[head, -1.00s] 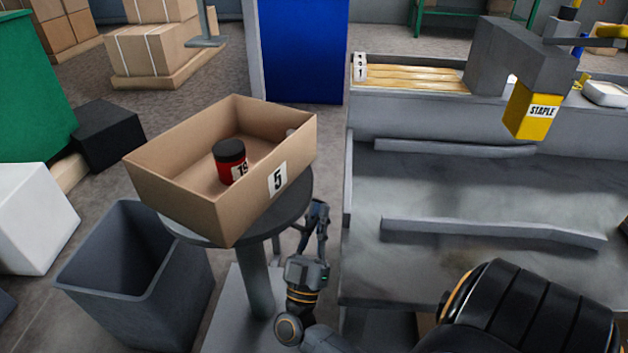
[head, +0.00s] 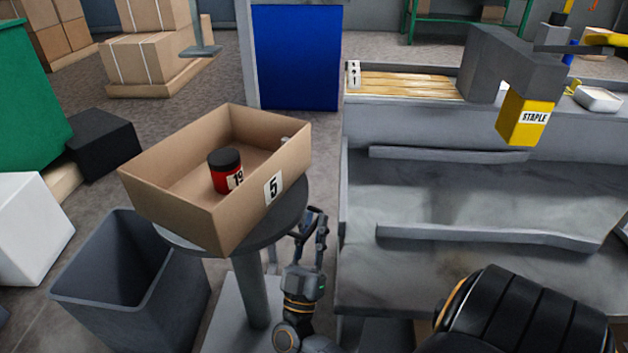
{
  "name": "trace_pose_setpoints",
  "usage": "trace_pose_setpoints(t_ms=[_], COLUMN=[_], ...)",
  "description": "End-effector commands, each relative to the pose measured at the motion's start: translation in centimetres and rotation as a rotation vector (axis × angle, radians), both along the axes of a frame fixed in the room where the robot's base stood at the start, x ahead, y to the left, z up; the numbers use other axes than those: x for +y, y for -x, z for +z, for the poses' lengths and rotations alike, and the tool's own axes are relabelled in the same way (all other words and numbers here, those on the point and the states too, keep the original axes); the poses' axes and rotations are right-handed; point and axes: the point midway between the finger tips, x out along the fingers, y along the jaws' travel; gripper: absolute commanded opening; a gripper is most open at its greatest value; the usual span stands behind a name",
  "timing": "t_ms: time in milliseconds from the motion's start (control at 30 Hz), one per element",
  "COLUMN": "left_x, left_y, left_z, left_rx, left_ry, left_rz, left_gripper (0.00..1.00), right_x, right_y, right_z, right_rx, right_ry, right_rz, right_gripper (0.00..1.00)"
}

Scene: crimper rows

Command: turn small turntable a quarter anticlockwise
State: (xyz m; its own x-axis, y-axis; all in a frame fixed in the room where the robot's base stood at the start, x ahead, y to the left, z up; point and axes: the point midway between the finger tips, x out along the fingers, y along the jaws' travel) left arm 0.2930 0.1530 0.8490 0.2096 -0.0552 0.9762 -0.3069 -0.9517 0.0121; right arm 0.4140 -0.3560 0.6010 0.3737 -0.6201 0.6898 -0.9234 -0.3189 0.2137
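The small turntable (head: 292,212) is a round grey disc on a grey post, left of centre. An open cardboard box (head: 168,208) marked 5 sits on it, its numbered side facing front right. A red jar with a black lid (head: 226,172) stands inside the box; a small pale thing shows at the box's right inner wall. My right gripper (head: 314,217) is just right of the disc's edge, fingers pointing up and away, parted, with nothing seen between them. I cannot tell whether it touches the disc. My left gripper is not in view.
A grey bin (head: 75,292) stands open at the lower left of the turntable. A grey bench (head: 410,265) with raised rails lies close to the right of my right gripper. A yellow staple unit (head: 524,118) overhangs it. A blue panel (head: 297,60) stands behind.

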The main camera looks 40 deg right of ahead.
Motion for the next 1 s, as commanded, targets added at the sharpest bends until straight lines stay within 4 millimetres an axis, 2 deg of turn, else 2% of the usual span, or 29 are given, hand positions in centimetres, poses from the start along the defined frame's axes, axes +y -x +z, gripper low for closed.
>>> trace_pose_setpoints(t_ms=[400, 533, 700, 1000], left_x=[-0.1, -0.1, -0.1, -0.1], left_y=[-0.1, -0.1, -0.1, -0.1], left_z=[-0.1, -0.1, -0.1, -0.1], left_rx=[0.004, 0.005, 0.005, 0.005], left_ry=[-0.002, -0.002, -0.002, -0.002], left_rz=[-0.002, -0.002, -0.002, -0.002], left_gripper=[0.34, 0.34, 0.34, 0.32], right_x=[5.0, 6.2, 7.1, 7.2], right_y=[3.0, 3.8, 4.3, 4.4], right_z=[-5.7, -7.1, -7.9, -8.0], right_rx=[0.006, 0.004, 0.001, 0.0], right_ry=[-0.003, -0.002, -0.001, 0.001], right_rz=[0.0, 0.0, 0.0, 0.001], right_gripper=[0.21, 0.21, 0.21, 0.21])
